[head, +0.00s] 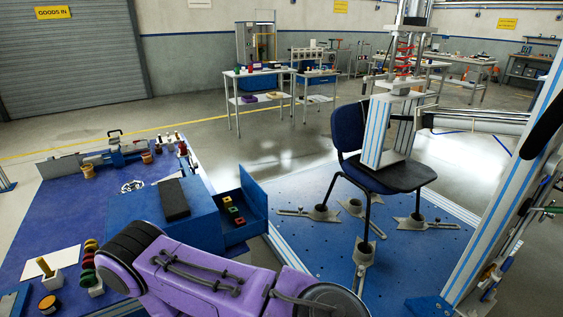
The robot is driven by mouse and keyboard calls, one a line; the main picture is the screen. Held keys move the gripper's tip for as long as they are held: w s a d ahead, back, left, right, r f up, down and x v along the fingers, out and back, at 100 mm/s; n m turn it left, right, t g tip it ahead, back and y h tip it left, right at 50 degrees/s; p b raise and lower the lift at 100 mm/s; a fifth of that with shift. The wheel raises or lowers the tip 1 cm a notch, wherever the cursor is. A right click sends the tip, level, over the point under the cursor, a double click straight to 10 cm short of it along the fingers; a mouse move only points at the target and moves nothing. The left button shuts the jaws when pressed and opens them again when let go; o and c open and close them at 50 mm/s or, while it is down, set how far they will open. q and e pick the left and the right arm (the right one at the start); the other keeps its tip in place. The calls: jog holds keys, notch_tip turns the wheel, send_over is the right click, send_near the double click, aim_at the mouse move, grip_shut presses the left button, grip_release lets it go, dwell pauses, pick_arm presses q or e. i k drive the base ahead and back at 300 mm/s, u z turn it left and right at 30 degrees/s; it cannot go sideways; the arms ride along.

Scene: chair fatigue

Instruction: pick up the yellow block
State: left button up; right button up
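Several small coloured blocks (233,210) lie in a row in the open drawer (257,205) of the blue cabinet (180,222) on the blue bench. They look red, green and orange-yellow, but they are too small for me to tell for sure which one is yellow. A yellow upright peg (44,267) stands in a white base at the lower left of the bench. My purple arm crosses the bottom of the view, in front of the cabinet. Neither of my grippers shows in the head view.
A black pad (173,199) lies on top of the cabinet. A dark blue chair (349,128) stands on the blue test platform (310,240) at right, under a pressing rig. A slanted metal frame (510,190) stands at far right. The floor behind the bench is clear.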

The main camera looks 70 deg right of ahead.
aim_at(227, 202)
jog(key=z, duration=0.65)
jog(key=i, duration=1.25)
jog(key=z, duration=2.45)
